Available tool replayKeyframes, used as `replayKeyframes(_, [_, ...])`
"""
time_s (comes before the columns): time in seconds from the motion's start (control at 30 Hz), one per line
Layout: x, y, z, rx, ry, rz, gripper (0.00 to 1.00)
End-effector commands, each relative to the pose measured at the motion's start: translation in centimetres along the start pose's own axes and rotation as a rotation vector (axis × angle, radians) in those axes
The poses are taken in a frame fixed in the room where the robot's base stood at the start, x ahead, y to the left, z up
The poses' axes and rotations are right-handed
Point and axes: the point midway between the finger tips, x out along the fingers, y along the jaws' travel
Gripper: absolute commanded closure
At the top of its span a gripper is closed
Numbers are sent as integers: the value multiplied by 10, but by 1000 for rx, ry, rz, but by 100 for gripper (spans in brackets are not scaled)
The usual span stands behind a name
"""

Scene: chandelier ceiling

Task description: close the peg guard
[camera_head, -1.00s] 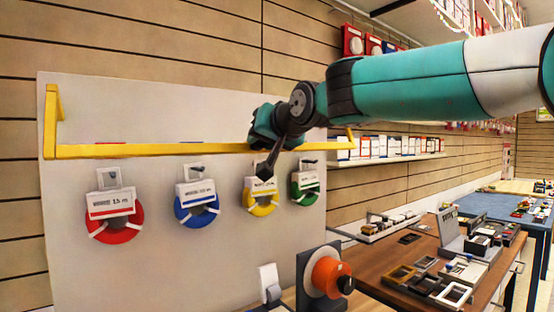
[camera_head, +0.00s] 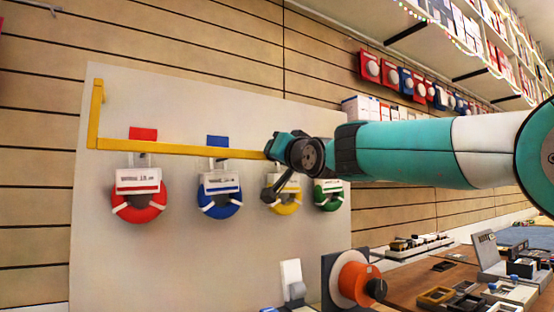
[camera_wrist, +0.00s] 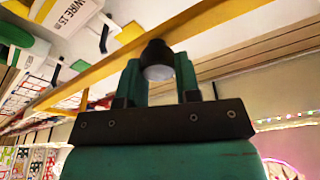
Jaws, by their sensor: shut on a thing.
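The peg guard (camera_head: 180,149) is a long yellow bar with an upright arm at its left end, in front of a pale board. It runs across just above the pegs and the white labels of the hanging spools. My gripper (camera_head: 272,148) is at the bar's right part and hides its right end. In the wrist view my gripper (camera_wrist: 157,62) is shut around a dark round knob (camera_wrist: 156,53) on the yellow guard (camera_wrist: 95,73). The red spool (camera_head: 138,213), blue spool (camera_head: 220,212), yellow spool (camera_head: 285,207) and green spool (camera_head: 328,204) hang below the bar.
An orange-and-white reel (camera_head: 357,282) on a dark stand is at the lower middle. A table with small trays (camera_head: 435,297) is at the lower right. Shelves with boxes (camera_head: 370,110) line the wall behind my arm. The board below the spools is bare.

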Motion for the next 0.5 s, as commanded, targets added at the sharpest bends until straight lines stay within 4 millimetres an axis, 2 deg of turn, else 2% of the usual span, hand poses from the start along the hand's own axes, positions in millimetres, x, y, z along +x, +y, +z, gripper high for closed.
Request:
replayKeyframes(0.03, [2,-2,8,3,-12,-9,100])
replayKeyframes(0.37, [3,0,11,3,-17,-6,100])
replayKeyframes(0.4, [3,0,11,3,-18,-5,66])
replayKeyframes(0.5, [2,1,10,3,-16,-3,43])
